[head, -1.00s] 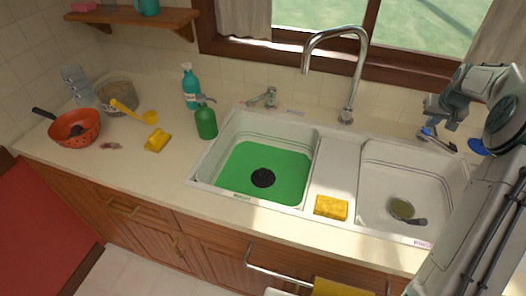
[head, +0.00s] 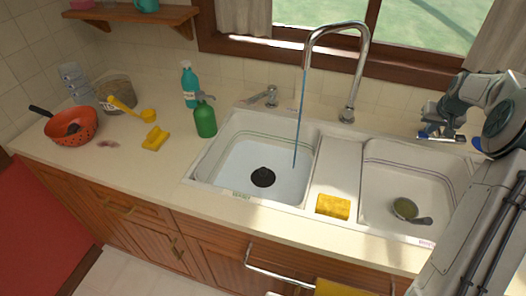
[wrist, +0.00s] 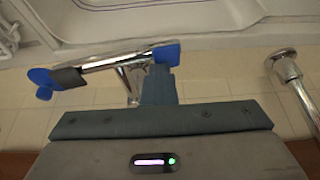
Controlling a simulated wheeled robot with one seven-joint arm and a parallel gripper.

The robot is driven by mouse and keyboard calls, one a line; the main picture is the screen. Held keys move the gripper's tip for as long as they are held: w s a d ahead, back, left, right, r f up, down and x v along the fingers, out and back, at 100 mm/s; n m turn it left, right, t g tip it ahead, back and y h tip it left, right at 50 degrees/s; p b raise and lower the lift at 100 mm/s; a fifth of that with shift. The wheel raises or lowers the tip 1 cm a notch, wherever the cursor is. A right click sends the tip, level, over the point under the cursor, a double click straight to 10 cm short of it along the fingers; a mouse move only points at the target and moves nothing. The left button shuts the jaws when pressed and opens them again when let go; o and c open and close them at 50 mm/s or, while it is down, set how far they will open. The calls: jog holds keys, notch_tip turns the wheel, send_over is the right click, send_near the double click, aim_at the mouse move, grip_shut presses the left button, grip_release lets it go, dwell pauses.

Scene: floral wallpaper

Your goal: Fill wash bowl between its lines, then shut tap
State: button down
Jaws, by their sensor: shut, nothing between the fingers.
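The left bowl (head: 215,158) of the white double sink has lines around its inner wall and a black plug (head: 262,177) at its bottom. A thin blue stream (head: 299,125) runs from the chrome spout (head: 338,26) into this bowl. Its bottom looks pale; I cannot tell the water level against the lines. The chrome tap lever with blue ends (head: 440,137) is behind the right bowl. My gripper (head: 433,124) is shut and empty at the lever. In the wrist view my gripper's tip (wrist: 160,80) is against or very near the lever (wrist: 115,60), by its right blue end.
A yellow sponge (head: 333,206) lies on the divider. The right bowl (head: 375,185) holds a small strainer (head: 405,208).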

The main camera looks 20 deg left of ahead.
jog(key=shift+f, duration=0.35)
notch_tip(320, 180, up, 7)
jog(key=p, duration=0.4)
jog(key=shift+d+f, duration=0.1)
jog(key=shift+f, duration=0.05)
jog(key=d+p, duration=0.3)
jog(key=d, duration=0.7)
jog(key=shift+d, duration=0.4)
jog(key=shift+d+f, duration=0.1)
jog(key=shift+f, duration=0.1)
jog(key=shift+f+b, duration=1.25)
jog(key=shift+f, duration=0.25)
jog(key=shift+r, duration=0.2)
dwell(3.5)
